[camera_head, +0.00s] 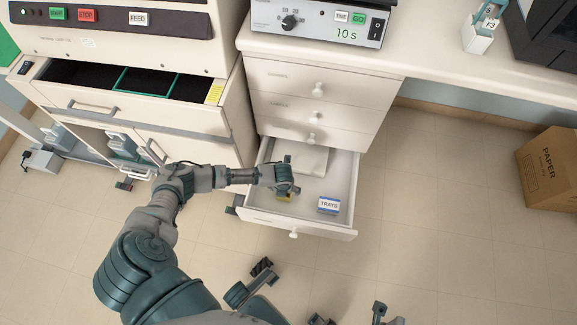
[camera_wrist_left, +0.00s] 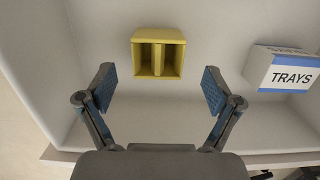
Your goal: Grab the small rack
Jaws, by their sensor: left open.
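The small yellow rack (camera_wrist_left: 158,52) stands in the open bottom drawer, with two side-by-side openings facing the camera in the left wrist view. In the head view only a bit of its yellow (camera_head: 284,198) shows under my left gripper (camera_head: 283,184). In the left wrist view my left gripper (camera_wrist_left: 158,90) is open, its two blue-padded fingers apart and nothing between them. The rack lies just beyond the fingertips, roughly centred between them. Dark jointed parts show at the bottom edge of the head view; I cannot tell whether they include my right gripper.
The drawer (camera_head: 340,215) has low walls around the rack. A TRAYS label block (camera_head: 328,205) stands to the rack's right, also in the left wrist view (camera_wrist_left: 285,70). A pale flat piece (camera_head: 305,160) lies at the drawer's back. A cardboard box (camera_head: 550,165) stands on the floor at right.

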